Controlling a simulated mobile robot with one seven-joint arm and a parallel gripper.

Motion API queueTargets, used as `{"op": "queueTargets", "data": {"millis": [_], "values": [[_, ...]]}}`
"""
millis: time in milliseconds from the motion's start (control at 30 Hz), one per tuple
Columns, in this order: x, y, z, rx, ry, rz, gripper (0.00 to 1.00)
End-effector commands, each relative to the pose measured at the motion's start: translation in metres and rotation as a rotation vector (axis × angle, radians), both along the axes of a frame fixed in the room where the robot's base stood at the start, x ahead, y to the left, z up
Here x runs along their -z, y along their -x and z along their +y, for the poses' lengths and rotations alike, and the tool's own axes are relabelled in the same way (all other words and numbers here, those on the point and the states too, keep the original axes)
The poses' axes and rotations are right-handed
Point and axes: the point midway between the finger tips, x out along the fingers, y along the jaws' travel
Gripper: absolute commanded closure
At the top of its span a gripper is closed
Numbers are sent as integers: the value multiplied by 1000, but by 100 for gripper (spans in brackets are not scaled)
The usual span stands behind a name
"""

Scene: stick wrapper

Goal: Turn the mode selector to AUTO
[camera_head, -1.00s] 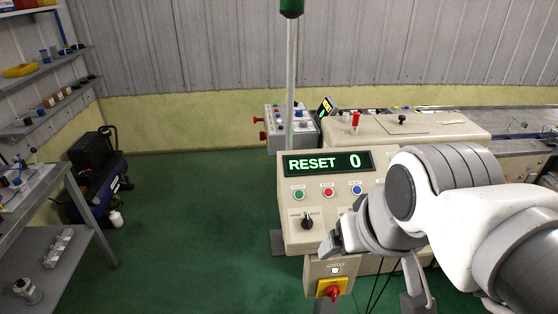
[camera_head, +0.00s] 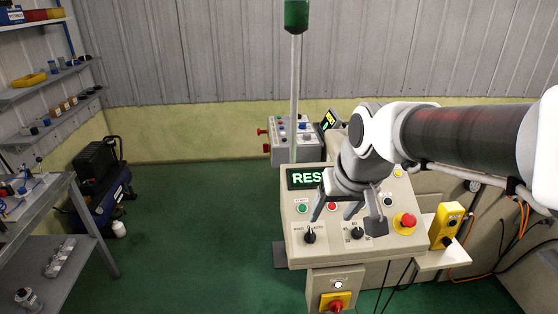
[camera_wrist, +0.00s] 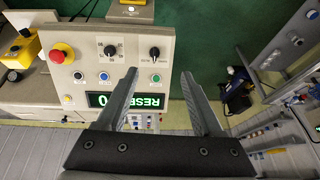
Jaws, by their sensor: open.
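The mode selector (camera_head: 309,236) is a black rotary knob at the lower left of the beige control panel (camera_head: 290,252), with small labels above it to either side. Its handle looks roughly upright; the exact setting is too small to tell. It also shows in the wrist view (camera_wrist: 154,54), where the panel appears upside down. My gripper (camera_head: 332,216) is open and empty, above the panel and up and right of the selector in the head view. In the wrist view the selector appears between and beyond the fingertips (camera_wrist: 158,74), apart from them.
A second black knob (camera_head: 356,233) sits right of the selector. A red mushroom button (camera_head: 404,221) and yellow box (camera_head: 446,226) stand at right. The display (camera_head: 304,178) is partly hidden by my arm.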

Motion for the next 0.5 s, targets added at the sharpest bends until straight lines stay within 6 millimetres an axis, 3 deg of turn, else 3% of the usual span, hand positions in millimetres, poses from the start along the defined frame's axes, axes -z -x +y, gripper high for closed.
{"op": "queueTargets", "data": {"millis": [100,200,500], "values": [[13,-30,2,0,23,19,32],[20,-48,2,3,42,24,32],[35,-65,1,7,60,26,32]]}}
